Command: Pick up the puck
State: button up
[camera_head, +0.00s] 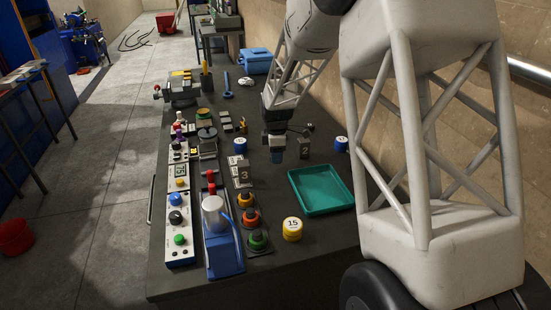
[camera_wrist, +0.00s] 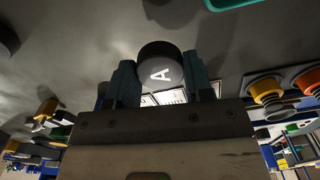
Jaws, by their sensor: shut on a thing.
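The puck (camera_wrist: 160,66) is a dark round piece with a white letter A on its face, seen in the wrist view. My gripper (camera_wrist: 162,84) is shut on it, with one teal finger at each side. In the head view my gripper (camera_head: 277,156) points down over the middle of the table, left of and beyond the green tray. The puck is hidden or too small to make out there. I cannot tell how far it is above the table top.
The green tray (camera_head: 322,190) is empty. A yellow cylinder marked 15 (camera_head: 292,229) stands near the front. Blue-sided cylinders (camera_head: 240,145) stand nearby.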

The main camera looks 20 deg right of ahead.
jog(key=s, duration=1)
jog(key=s+a+r, duration=0.1)
jog(key=s, duration=0.4)
jog(key=shift+s+a+r, duration=0.1)
jog(key=shift+s, duration=0.05)
dwell(0.3)
jog(key=shift+n, duration=0.8)
jog(key=s+d, duration=0.1)
jog(key=s, duration=0.3)
jog(key=s+d, duration=0.1)
jog(key=s, duration=0.4)
jog(key=s+d, duration=0.2)
jog(key=s, duration=0.2)
jog(key=shift+s+d+r, duration=0.1)
jog(key=shift+s+r, duration=0.1)
jog(key=shift+r, duration=0.2)
jog(key=shift+s+d, duration=0.15)
jog(key=shift+s, duration=0.75)
jog(key=shift+w, duration=0.1)
send_over(308, 191)
jog(key=shift+f, duration=0.8)
